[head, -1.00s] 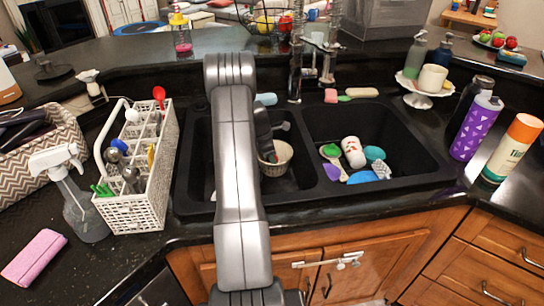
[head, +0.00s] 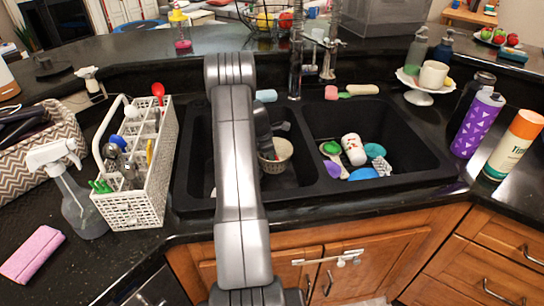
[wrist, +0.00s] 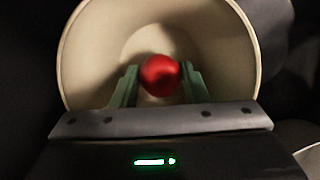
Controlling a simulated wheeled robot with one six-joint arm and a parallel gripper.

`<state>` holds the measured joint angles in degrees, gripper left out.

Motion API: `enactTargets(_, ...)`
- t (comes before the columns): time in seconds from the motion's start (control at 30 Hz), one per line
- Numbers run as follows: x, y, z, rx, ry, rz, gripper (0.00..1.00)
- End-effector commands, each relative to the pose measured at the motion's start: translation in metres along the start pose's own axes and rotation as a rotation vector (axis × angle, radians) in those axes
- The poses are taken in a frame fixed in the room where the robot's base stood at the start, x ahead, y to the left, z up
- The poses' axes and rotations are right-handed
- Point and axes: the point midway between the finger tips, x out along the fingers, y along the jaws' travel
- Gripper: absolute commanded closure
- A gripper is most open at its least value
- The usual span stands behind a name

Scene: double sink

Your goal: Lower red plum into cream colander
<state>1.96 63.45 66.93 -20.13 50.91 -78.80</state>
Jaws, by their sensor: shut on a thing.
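The cream colander (head: 277,153) sits in the left basin of the sink, partly hidden behind my arm and gripper in the head view. In the wrist view the colander (wrist: 90,50) is wide open in front of my gripper and fills most of the picture. The red plum (wrist: 160,75) is between the two green fingertips of my gripper (wrist: 158,82), which is shut on it. The plum appears within the outline of the colander's rim; its exact height above the bottom cannot be told.
The right basin (head: 415,150) holds a white cup (head: 354,149), a green-headed utensil and several colourful items. A white cutlery basket (head: 140,160) stands left of the sink. The faucet (head: 296,65) rises behind the divider. A purple bottle (head: 477,122) stands at the right.

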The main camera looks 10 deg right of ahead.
Motion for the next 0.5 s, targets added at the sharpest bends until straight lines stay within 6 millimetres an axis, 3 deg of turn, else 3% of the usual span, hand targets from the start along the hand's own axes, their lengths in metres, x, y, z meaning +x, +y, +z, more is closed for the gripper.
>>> enactTargets(0.4,-0.0001,0.0000,0.0000,0.000,0.000,0.000,0.82)
enactTargets(0.43,-0.0001,0.0000,0.0000,0.000,0.000,0.000,0.54)
enactTargets(0.5,-0.0001,0.0000,0.0000,0.000,0.000,0.000,0.40)
